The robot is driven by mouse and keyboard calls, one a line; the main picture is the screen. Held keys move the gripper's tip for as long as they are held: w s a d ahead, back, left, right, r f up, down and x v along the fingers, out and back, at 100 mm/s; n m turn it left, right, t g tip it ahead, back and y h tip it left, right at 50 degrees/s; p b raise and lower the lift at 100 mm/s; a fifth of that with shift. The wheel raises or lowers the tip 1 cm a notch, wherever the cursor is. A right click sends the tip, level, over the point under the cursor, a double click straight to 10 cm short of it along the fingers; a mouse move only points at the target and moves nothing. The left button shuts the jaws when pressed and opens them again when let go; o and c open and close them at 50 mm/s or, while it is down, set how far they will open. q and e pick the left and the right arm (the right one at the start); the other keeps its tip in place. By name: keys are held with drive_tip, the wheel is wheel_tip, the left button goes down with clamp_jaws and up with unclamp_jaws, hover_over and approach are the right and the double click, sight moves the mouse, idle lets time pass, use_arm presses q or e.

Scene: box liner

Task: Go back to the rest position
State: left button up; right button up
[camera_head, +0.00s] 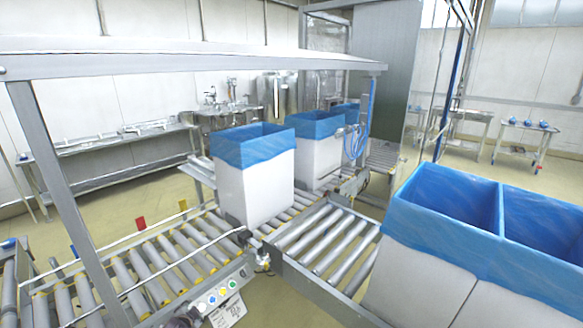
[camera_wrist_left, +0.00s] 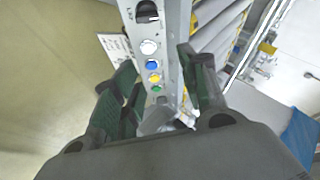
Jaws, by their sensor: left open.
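My left gripper (camera_wrist_left: 157,62) is open in the left wrist view, with one dark finger on each side of a grey control panel (camera_wrist_left: 160,30). The panel carries white, blue, yellow and green buttons. The fingers appear apart from the buttons, but the exact gap cannot be told. In the head view the panel (camera_head: 215,296) is at the bottom, with a dark shape beside it that may be part of my left gripper. My right gripper is not in view.
Roller conveyors (camera_head: 150,270) run across the middle. A white box with a blue liner (camera_head: 255,185) stands on them, with more behind. Large lined boxes (camera_head: 420,270) fill the lower right. A metal frame post (camera_head: 65,200) stands left. Open floor shows beside the panel in the wrist view.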

use_arm(q)
drive_tip(key=s+a+f+n+g+h, duration=0.1)
drive_tip(key=s+f, duration=0.5)
drive_tip(key=f, duration=0.4)
drive_tip(key=s+a+f+n+g, duration=0.1)
drive_tip(key=s+f+n, duration=0.1)
drive_tip(key=s+f, duration=0.6)
drive_tip(key=s+a+f+n+g+h, duration=0.1)
drive_tip(key=s+f, duration=0.3)
drive_tip(key=f, duration=0.8)
drive_tip(key=s+d+f+g, duration=0.1)
drive_tip(key=s+f, duration=0.3)
drive_tip(key=s, duration=0.7)
drive_tip(key=s+d+f+g, duration=0.2)
drive_tip(key=s+d+f, duration=0.2)
drive_tip(key=s, duration=0.7)
drive_tip(key=s+d+f+n+g, duration=0.1)
drive_tip(key=s+f, duration=0.4)
drive_tip(key=s, duration=0.6)
drive_tip(key=shift+s+d+f+g+h, duration=0.2)
drive_tip(key=shift+d+f+g+h, duration=0.2)
drive_tip(key=shift+d, duration=0.35)
drive_tip(key=shift+s, duration=0.1)
